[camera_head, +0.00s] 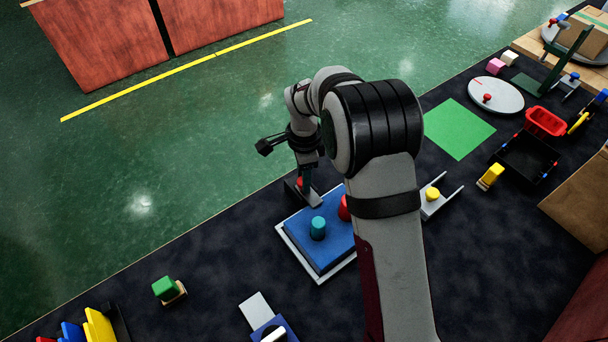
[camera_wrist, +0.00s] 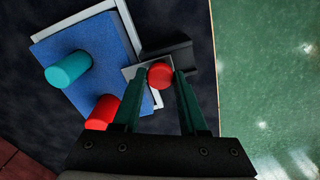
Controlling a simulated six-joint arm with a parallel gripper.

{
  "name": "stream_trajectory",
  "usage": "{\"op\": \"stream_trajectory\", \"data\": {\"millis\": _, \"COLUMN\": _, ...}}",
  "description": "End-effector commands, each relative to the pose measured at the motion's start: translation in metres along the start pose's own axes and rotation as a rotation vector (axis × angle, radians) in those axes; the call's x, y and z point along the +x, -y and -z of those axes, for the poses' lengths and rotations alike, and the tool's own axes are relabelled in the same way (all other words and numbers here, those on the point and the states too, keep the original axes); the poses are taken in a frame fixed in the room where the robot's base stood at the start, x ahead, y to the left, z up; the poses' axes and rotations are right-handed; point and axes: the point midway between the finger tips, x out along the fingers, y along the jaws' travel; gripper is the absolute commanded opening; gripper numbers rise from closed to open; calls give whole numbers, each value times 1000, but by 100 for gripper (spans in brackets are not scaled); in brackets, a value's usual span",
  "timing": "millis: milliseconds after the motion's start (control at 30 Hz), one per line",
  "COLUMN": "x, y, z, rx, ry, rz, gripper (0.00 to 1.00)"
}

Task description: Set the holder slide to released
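The holder slide appears to be the light grey plate (camera_wrist: 136,70) with a red knob (camera_wrist: 160,75), set by a black bracket (camera_wrist: 170,56) at the edge of a white board. My gripper (camera_wrist: 159,76) has one green finger on each side of the red knob, with very little gap. I cannot tell whether the fingers touch it. In the head view my gripper (camera_head: 306,186) points down at this slide, and the red knob (camera_head: 299,182) is partly hidden behind it.
Beside the slide, a blue block (camera_head: 325,255) on a white board (camera_head: 297,257) carries a teal cylinder (camera_head: 318,228) and a red cylinder (camera_head: 344,207). A grey fixture with a yellow knob (camera_head: 432,194) lies right. A green mat (camera_head: 457,129) is farther right.

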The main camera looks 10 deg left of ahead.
Motion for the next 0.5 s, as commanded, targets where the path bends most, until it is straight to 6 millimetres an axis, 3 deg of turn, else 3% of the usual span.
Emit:
{"op": "stream_trajectory", "data": {"millis": 33, "x": 0, "y": 0, "z": 0, "rx": 0, "ry": 0, "rz": 0, "gripper": 23}}
{"op": "stream_trajectory", "data": {"millis": 167, "x": 0, "y": 0, "z": 0, "rx": 0, "ry": 0, "rz": 0, "gripper": 0}}
{"op": "stream_trajectory", "data": {"millis": 500, "x": 0, "y": 0, "z": 0, "rx": 0, "ry": 0, "rz": 0, "gripper": 0}}
